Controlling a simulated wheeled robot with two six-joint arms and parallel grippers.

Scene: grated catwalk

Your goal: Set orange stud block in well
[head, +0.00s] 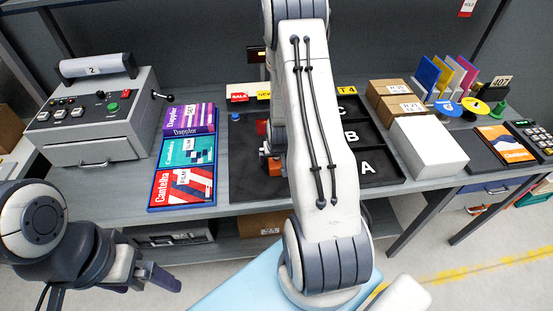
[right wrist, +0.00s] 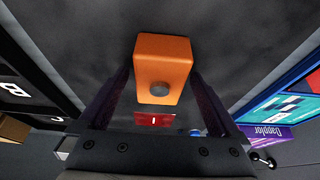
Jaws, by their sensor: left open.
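The orange stud block (right wrist: 163,66), with a round grey stud, sits between the two fingers of my right gripper (right wrist: 162,95) in the right wrist view. The black lettered wells A (head: 367,168), B (head: 351,136) and C (head: 341,105) lie right of that arm. My left gripper (head: 155,277) is open and empty, in front of the bench.
Game boxes (head: 180,190) and a control console (head: 97,115) stand left of the dark mat (head: 250,185). A white box (head: 428,148) and brown cartons (head: 390,97) stand right of the wells. A red label (right wrist: 154,120) lies beyond the block.

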